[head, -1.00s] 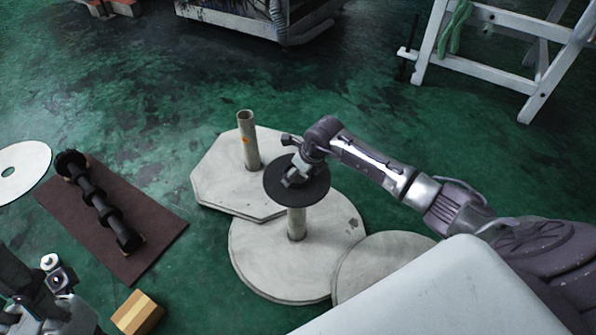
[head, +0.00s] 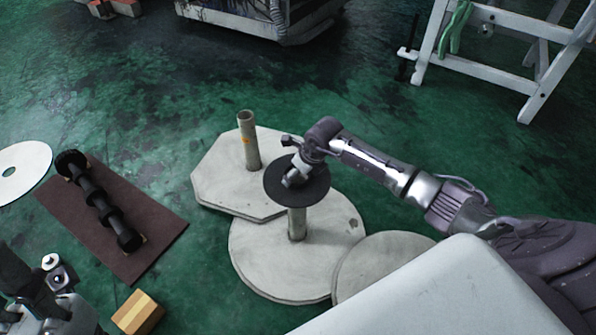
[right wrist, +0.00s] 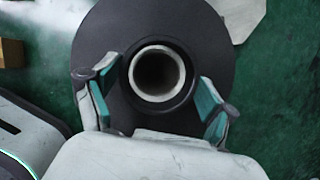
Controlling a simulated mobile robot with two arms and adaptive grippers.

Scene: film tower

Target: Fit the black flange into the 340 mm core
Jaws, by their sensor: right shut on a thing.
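The black flange (head: 313,190) is a flat disc lying about level at the top of a pale upright core (head: 297,224) on a round grey board. My right gripper (head: 291,181) is shut on the flange's raised hub from above. In the right wrist view, its fingers (right wrist: 157,98) stand on both sides of the hub of the flange (right wrist: 110,40). The core's pale rim (right wrist: 157,73) shows through the centre hole, roughly centred. How deep the flange sits is hidden. My left gripper (head: 40,285) is at the lower left, away from the core; its jaw state is unclear.
A second core (head: 249,142) with an orange mark stands on an octagonal board (head: 215,180) close behind. Another round board (head: 385,265) lies at right. A black roller (head: 100,203) rests on a brown mat (head: 165,232). A cardboard box (head: 137,312) is near the left gripper.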

